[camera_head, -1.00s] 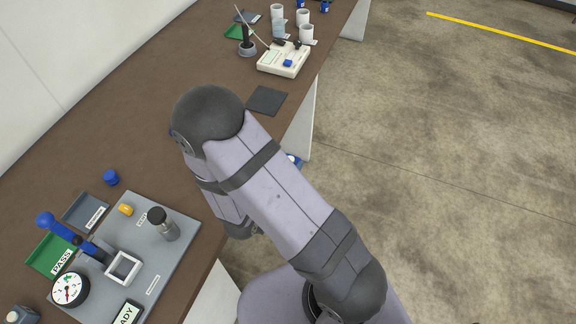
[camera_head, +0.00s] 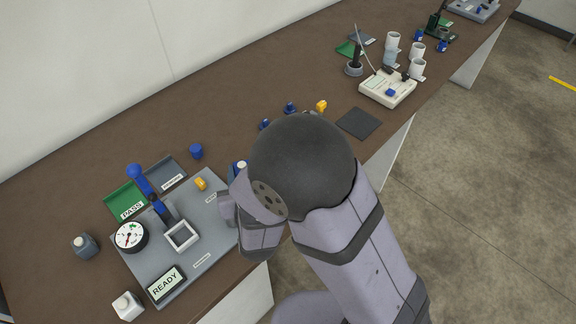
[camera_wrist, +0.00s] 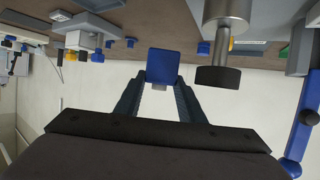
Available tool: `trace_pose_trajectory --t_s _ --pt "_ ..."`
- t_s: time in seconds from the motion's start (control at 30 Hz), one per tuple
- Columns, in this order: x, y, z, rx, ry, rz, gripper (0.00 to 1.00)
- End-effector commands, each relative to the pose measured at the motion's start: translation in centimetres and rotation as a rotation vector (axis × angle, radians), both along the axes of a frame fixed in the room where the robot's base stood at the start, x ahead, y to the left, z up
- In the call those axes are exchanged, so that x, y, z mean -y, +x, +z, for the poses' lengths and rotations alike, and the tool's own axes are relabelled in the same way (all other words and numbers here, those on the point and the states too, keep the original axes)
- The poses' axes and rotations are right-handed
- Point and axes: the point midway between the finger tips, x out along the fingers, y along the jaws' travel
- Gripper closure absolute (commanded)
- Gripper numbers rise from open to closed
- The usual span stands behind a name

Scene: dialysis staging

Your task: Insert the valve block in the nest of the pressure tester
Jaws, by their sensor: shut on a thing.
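The pressure tester is a grey plate (camera_head: 212,262) on the bench at lower left in the head view. Its nest is a white square frame (camera_head: 181,237), and nothing shows inside it. A round gauge (camera_head: 130,237), a blue-handled lever (camera_head: 141,180) and a READY display (camera_head: 167,285) stand around it. In the wrist view my gripper (camera_wrist: 160,88) is shut on a blue block, the valve block (camera_wrist: 163,64), held between the fingertips. A metal post with a dark knob (camera_wrist: 225,78) is just right of it. In the head view my arm hides the gripper fingers.
A green PASS tray (camera_head: 125,203), a grey tray (camera_head: 165,174), a blue part (camera_head: 196,151) and a yellow part (camera_head: 200,184) lie around the tester. A white device (camera_head: 388,88) and a dark mat (camera_head: 359,123) are farther right. Bare bench lies behind the trays.

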Motion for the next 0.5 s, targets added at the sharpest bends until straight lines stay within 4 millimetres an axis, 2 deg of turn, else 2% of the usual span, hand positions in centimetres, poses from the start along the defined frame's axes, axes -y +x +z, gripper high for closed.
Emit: trace_pose_trajectory --t_s 0.03,0.2,0.4,0.5 --pt "-1.9 -0.9 0.7 0.003 0.003 0.060 0.90" --pt "-7.5 -4.6 1.7 0.003 0.001 0.248 0.90" --pt "-12.3 -9.3 2.2 0.001 0.000 0.419 0.90" --pt "-13.8 -11.1 2.4 0.001 0.000 0.477 0.90"
